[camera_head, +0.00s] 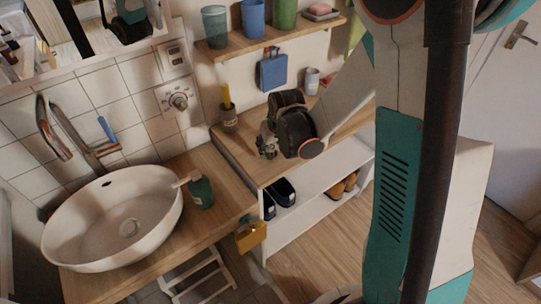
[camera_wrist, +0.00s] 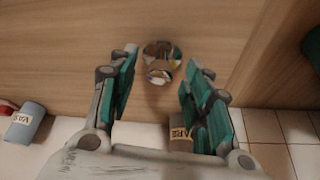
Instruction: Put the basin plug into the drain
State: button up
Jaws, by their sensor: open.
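The basin plug (camera_wrist: 160,62) is a small shiny metal piece on the wooden counter. In the wrist view it shows between my gripper's spread fingertips (camera_wrist: 161,60), with bare wood around it; whether they touch it I cannot tell. In the head view my gripper (camera_head: 267,146) is low over the wooden counter right of the basin, and the plug cannot be made out there. The drain (camera_head: 129,228) is a round fitting in the bottom of the white oval basin (camera_head: 75,235) at the left, well apart from my gripper.
A dark green bottle (camera_head: 201,190) stands right of the basin. A brown holder (camera_head: 228,120) stands behind my gripper, and a grey cup (camera_head: 311,80) farther right. A tap (camera_head: 75,130) rises behind the basin. A shelf (camera_head: 270,38) with cups hangs above.

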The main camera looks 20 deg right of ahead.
jog(key=shift+w+f, duration=0.15)
jog(key=shift+f, duration=0.3)
grip_shut()
jog(key=shift+r, duration=0.1)
